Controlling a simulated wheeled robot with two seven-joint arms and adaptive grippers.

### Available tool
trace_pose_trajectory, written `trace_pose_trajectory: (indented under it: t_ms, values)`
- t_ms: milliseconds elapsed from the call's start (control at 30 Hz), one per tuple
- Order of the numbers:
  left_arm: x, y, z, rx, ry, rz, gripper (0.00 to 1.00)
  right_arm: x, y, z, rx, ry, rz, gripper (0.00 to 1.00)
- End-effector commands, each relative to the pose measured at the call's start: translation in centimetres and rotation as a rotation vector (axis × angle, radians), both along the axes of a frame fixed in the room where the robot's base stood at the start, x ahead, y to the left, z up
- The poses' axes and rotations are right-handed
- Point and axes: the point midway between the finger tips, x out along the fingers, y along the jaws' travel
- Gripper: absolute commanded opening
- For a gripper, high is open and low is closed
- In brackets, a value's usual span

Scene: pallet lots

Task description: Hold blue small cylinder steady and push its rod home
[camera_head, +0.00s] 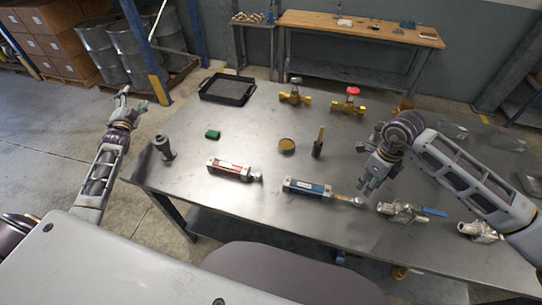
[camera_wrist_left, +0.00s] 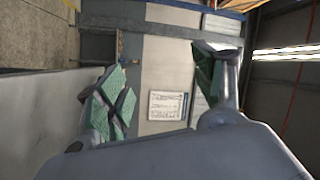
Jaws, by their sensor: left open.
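The blue small cylinder (camera_head: 308,188) lies on the metal table near its front edge. Its thin rod (camera_head: 345,198) sticks out to the right and ends in a metal tip. My right gripper (camera_head: 367,187) hangs just above and right of the rod's end; from this angle I cannot tell whether it touches or how far its fingers are apart. My left gripper (camera_head: 133,98) is beyond the table's left edge, far from the cylinder. It is open and empty; the left wrist view shows its green-padded fingers (camera_wrist_left: 160,88) wide apart.
A red cylinder (camera_head: 230,169) lies left of the blue one. A grey upright part (camera_head: 163,148), green block (camera_head: 212,133), round brass tin (camera_head: 287,145) and dark upright tool (camera_head: 318,145) stand around. A steel valve (camera_head: 402,212) lies right of the rod. A black tray (camera_head: 228,90) is behind.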

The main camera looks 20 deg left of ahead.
Motion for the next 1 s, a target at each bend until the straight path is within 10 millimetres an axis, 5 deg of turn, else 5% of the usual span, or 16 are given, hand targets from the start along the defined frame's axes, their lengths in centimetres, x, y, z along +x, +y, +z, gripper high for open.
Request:
trace_pose_trajectory:
  t_ms: [500, 1000]
  values:
    - [7.9, -15.0, 8.2, 0.378, -0.101, -0.3, 0.68, 0.0, 0.0, 0.0, 0.0, 0.0, 0.0, 0.36]
    - [10.6, -31.9, 13.4, 0.769, -0.226, -0.616, 0.68, 0.0, 0.0, 0.0, 0.0, 0.0, 0.0, 0.36]
